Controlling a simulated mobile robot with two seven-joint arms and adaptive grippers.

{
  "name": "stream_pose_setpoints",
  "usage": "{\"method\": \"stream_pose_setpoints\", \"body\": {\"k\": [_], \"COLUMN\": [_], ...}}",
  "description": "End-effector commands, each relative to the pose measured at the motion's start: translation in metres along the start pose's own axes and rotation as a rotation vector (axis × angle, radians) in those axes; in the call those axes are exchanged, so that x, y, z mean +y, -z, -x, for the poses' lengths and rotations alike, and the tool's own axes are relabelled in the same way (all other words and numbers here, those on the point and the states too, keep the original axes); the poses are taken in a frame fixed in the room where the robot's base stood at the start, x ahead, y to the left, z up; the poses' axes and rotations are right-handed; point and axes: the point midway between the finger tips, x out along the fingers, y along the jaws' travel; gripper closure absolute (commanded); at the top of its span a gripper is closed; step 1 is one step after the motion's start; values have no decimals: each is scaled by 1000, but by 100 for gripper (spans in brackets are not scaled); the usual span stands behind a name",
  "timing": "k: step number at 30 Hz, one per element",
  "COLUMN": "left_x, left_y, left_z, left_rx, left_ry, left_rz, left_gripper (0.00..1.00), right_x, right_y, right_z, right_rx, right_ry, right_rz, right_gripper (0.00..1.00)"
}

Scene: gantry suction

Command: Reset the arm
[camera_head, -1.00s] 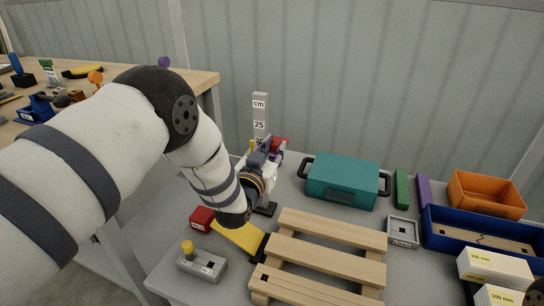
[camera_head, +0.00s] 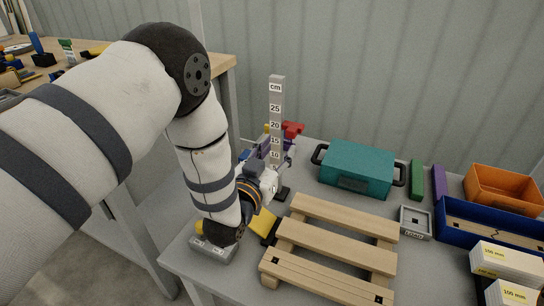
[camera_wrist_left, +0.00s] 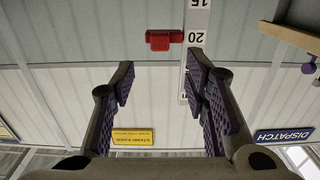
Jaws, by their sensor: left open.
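My left arm comes in from the left in the head view, and its left gripper (camera_head: 280,155) is just in front of the grey centimetre ruler post (camera_head: 276,110). In the left wrist view the left gripper (camera_wrist_left: 160,85) has its two purple-padded fingers spread wide, with nothing between them. The ruler post (camera_wrist_left: 194,50) also shows there behind the right finger, with a red block (camera_wrist_left: 163,39) beside it. The red block (camera_head: 293,129) shows in the head view behind the gripper. My right gripper is not seen.
A wooden pallet (camera_head: 338,242) lies in front on the grey table. A teal case (camera_head: 358,168), an orange bin (camera_head: 500,188), a blue tray (camera_head: 490,238), white boxes (camera_head: 508,262) and a LOAD block (camera_head: 415,222) stand to the right. A yellow piece (camera_head: 261,222) lies by the arm.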

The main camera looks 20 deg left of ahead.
Motion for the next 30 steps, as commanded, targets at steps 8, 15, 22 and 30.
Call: {"method": "stream_pose_setpoints", "body": {"k": [8, 15, 22, 30], "left_x": [0, 0, 0, -7], "left_y": [0, 0, -6, -141], "left_z": [40, 41, 44, 199], "left_rx": [0, 1, -29, -766], "left_ry": [0, 0, 0, 11], "left_rz": [0, 0, 0, 20], "left_gripper": [58, 58, 58, 58], "right_x": [0, 0, 0, -1], "right_y": [0, 0, 0, 12], "right_z": [0, 0, 2, 44], "right_rx": [0, 0, 4, 96], "right_ry": [0, 0, 0, 5], "right_rz": [0, 0, 0, -2], "right_gripper": [60, 60, 60, 60]}}
